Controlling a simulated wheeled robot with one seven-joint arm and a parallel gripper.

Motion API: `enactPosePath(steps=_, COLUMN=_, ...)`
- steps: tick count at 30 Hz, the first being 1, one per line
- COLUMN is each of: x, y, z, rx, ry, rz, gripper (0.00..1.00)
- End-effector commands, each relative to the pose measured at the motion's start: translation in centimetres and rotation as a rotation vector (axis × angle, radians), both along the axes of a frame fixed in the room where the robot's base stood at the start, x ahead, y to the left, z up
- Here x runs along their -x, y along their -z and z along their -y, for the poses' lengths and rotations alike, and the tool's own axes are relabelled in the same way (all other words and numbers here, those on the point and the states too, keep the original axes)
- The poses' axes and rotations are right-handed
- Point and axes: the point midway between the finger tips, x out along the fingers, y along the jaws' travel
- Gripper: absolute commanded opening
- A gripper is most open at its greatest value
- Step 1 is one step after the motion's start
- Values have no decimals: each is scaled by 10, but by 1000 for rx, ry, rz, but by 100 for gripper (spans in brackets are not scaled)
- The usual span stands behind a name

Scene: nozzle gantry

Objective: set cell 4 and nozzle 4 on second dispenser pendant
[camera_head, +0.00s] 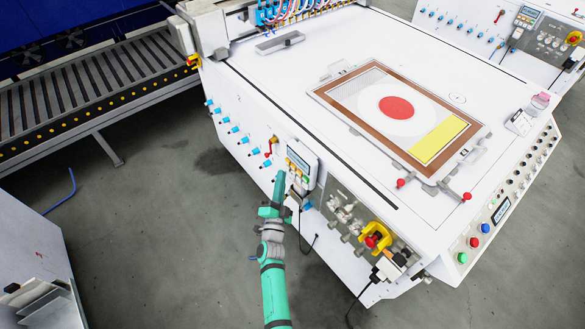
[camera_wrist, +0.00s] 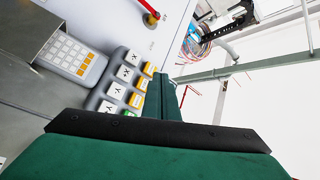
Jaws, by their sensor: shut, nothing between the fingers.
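A grey pendant (camera_head: 301,163) with a screen and a block of keys hangs on the near side of the white machine. In the wrist view its screen (camera_wrist: 68,54) shows a grid of pale and orange squares, too small to read. Beside the screen are white keys (camera_wrist: 117,90) with dark marks, yellow-orange keys (camera_wrist: 141,83) and a partly hidden green key (camera_wrist: 130,113). My green gripper (camera_head: 279,180) is shut and empty, at the pendant's lower left in the head view. In the wrist view its fingers (camera_wrist: 167,95) are beside the yellow keys; I cannot tell whether they touch.
Another pendant (camera_head: 527,16) is on a machine at the upper right. Right of the near pendant are a yellow-and-red switch (camera_head: 375,237) and cables. A red-handled valve (camera_head: 271,146) and several blue fittings line the side.

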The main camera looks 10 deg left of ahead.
Motion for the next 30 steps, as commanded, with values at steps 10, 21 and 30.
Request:
enactPosePath(steps=10, x=23, y=1, z=-17, rx=0, ry=0, rz=-1, gripper=0)
enactPosePath(steps=21, x=28, y=1, z=-21, rx=0, ry=0, rz=-2, gripper=0)
enactPosePath(steps=30, x=28, y=1, z=-21, rx=0, ry=1, rz=-2, gripper=0)
